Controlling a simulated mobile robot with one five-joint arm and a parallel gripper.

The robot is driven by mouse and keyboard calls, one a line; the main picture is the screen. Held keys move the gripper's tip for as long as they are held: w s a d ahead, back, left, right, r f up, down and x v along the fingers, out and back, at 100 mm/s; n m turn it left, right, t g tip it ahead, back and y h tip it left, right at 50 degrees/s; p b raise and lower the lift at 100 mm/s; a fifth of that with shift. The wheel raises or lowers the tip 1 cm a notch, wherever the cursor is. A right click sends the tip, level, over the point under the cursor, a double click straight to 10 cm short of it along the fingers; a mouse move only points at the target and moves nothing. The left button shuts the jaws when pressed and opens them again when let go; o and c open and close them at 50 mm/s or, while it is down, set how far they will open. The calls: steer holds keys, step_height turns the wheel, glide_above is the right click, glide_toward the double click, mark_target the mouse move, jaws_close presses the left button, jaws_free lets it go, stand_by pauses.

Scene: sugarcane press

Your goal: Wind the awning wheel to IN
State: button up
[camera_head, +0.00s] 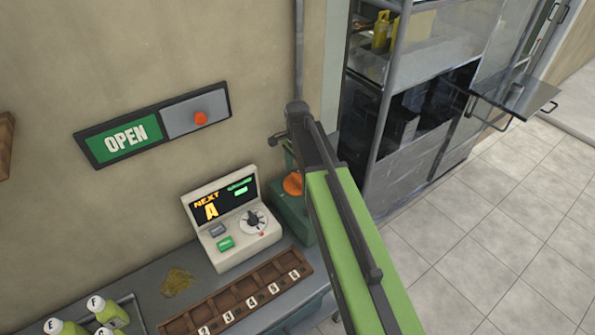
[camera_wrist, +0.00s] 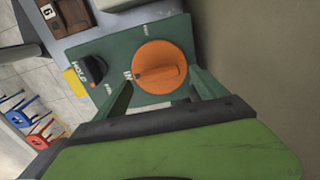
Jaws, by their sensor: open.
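The orange wheel (camera_wrist: 158,65), which I take for the awning wheel, is a round knob with a raised bar across it, on a green box (camera_wrist: 120,54). A small white mark that looks like IN is at its left edge in the wrist view; other white marks are too small to read. My gripper (camera_wrist: 160,79) is open, its two green fingers apart on either side of the wheel's near part. I cannot tell whether they touch it. In the head view the wheel (camera_head: 293,184) and box (camera_head: 290,212) are partly hidden behind my arm.
A black knob (camera_wrist: 93,69) and yellow piece (camera_wrist: 75,80) sit left of the wheel. A beige console (camera_head: 233,216) and a numbered wooden rack (camera_head: 240,300) stand beside the box. The wall rises close behind; a glass-and-metal cabinet (camera_head: 420,100) stands right.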

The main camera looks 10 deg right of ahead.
step_height(320, 180, up, 16)
steer(key=p, duration=1.4)
steer(key=shift+f, duration=0.25)
steer(key=b, duration=0.7)
glide_above(298, 181)
step_height(298, 181, down, 7)
steer(key=s+f+n+b, duration=0.2)
steer(key=s+f+b, duration=0.2)
steer(key=s+f+n+b, duration=0.2)
steer(key=s+f+b, duration=0.1)
steer(key=s+f, duration=0.1)
steer(key=shift+s+d+b, duration=0.1)
steer(key=shift+d+b, duration=0.05)
steer(key=shift+b, duration=0.2)
steer(key=s+n, duration=0.2)
steer(key=n, duration=0.1)
steer(key=s+n, duration=0.2)
steer(key=n, duration=0.2)
steer(key=shift+s+r, duration=0.1)
steer(key=shift+s, duration=0.1)
steer(key=n, duration=0.2)
steer(key=shift+n, duration=0.3)
